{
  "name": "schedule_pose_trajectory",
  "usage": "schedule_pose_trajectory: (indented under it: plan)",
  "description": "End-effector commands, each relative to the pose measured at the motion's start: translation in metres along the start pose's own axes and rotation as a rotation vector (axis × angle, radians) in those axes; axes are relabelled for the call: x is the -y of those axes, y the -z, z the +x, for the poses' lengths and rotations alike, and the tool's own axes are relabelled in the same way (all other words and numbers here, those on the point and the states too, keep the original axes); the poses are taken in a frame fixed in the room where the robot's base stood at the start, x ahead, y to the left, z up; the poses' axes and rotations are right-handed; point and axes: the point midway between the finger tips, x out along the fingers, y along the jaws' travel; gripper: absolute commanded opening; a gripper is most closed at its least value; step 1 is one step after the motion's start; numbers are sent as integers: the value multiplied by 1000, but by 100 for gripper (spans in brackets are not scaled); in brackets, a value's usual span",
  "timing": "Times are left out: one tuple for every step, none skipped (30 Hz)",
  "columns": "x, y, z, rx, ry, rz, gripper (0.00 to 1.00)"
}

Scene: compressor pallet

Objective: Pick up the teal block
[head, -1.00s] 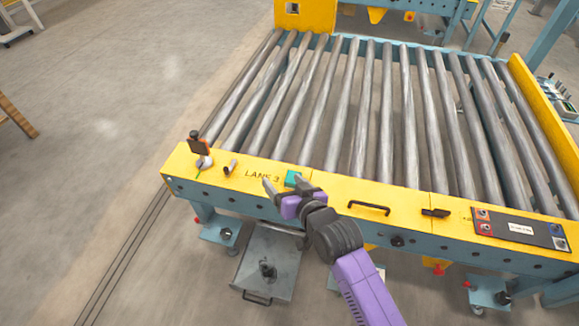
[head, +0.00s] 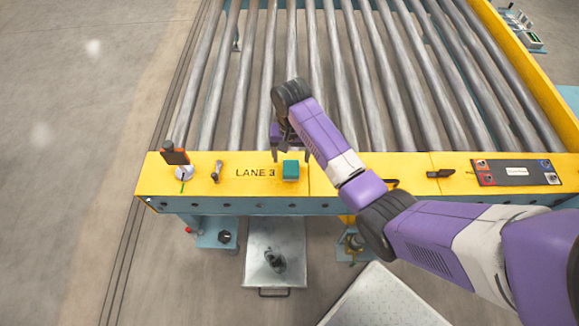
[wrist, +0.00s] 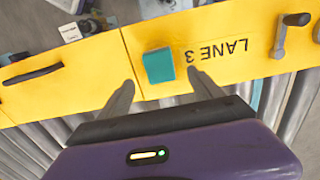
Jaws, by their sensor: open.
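The teal block (head: 290,170) sits on the yellow conveyor edge, just right of the "LANE 3" lettering. In the wrist view the teal block (wrist: 158,66) lies ahead of and between the two fingers, apart from them. My gripper (head: 290,152) is over the near roller ends, just behind the block in the head view; its fingertips are partly hidden there by my arm. In the wrist view my gripper (wrist: 160,78) is open and empty, with its fingers spread wider than the block.
A small handle (head: 216,171) and an orange-and-black device (head: 174,157) stand on the yellow edge to the left. A control panel (head: 515,172) is at the right. Metal rollers (head: 240,80) fill the area behind. A grey cart (head: 275,240) stands below.

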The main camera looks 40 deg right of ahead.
Motion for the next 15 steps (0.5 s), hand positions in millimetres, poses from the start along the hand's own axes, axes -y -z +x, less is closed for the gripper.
schedule_pose_trajectory:
  plan:
    - [0,0,6,1,0,2,75]
    - [0,0,10,2,-1,2,75]
    - [0,0,15,1,0,2,75]
    - [0,0,18,0,1,2,75]
    - [0,0,20,0,1,2,75]
    - [-1,0,24,0,1,2,75]
    - [-1,0,27,0,1,1,75]
    - [-1,0,30,-1,1,1,75]
    - [-1,-1,35,0,1,1,75]
    - [-1,-1,39,0,1,1,75]
    - [-1,-1,44,0,1,1,75]
    - [-2,-1,50,0,0,0,75]
    - [-2,-1,55,-1,0,1,75]
    - [-2,-1,59,-1,1,1,75]
    - [-2,-1,64,-2,1,0,75]
